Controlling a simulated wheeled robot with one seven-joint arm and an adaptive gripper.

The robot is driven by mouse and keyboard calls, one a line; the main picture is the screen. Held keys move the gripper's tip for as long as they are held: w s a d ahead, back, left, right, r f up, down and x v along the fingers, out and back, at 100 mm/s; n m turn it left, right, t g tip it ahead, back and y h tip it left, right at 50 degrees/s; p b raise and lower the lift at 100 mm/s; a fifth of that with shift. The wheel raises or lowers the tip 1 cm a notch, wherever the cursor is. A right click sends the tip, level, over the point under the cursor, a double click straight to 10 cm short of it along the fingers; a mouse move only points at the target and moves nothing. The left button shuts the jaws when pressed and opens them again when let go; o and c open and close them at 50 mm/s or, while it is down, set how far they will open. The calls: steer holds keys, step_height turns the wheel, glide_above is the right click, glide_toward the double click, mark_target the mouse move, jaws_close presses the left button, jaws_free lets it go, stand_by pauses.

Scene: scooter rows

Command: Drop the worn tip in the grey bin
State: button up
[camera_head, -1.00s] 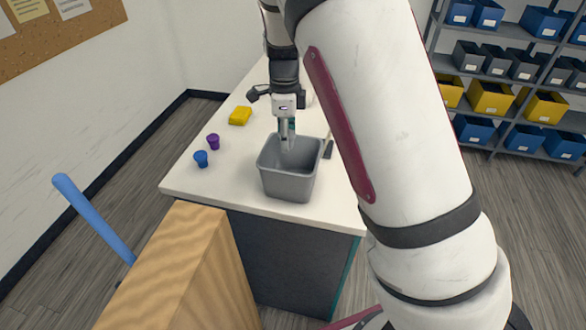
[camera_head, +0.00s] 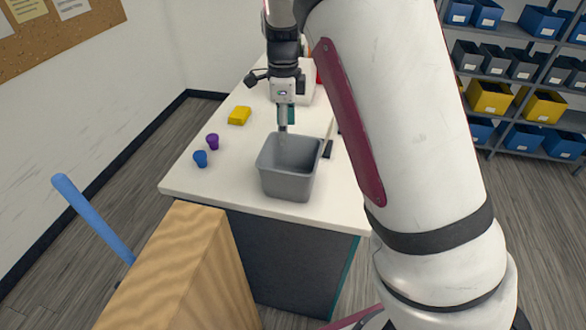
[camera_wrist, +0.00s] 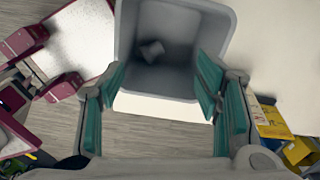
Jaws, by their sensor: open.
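The grey bin (camera_head: 288,184) stands upright on the white table in the head view. In the wrist view the bin (camera_wrist: 228,35) is open toward me at the top. A small grey piece (camera_wrist: 152,51), which looks like the worn tip, lies inside on the bin's floor. My gripper (camera_wrist: 162,80) is open, with its teal-padded fingers wide apart and nothing between them. In the head view my gripper (camera_head: 283,128) hangs above the bin's far rim. The inside of the bin is mostly hidden in the head view.
A purple cup (camera_head: 212,141), a blue cup (camera_head: 200,158) and a yellow block (camera_head: 239,116) sit on the white table (camera_head: 235,180), left of the bin. A dark small item (camera_head: 328,149) lies right of it. A wooden block (camera_head: 170,270) and blue handle (camera_head: 90,215) stand in front.

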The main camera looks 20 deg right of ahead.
step_height(320, 180, up, 8)
steer(key=shift+r, duration=0.2)
stand_by(0.3)
steer(key=s+r+n+t+y+b, duration=0.1)
steer(key=s+r+n, duration=0.3)
steer(key=s+n, duration=0.15)
steer(key=s+r+n+t+y, duration=0.1)
steer(key=s+r+n, duration=0.35)
steer(key=s, duration=0.25)
steer(key=s+f+n+t+h+b, duration=0.1)
steer(key=s+f+n+t+h, duration=0.1)
steer(key=s+n, duration=1)
steer(key=shift+s+n+t, duration=0.3)
steer(key=shift+s+t, duration=0.5)
steer(key=shift+s, duration=0.3)
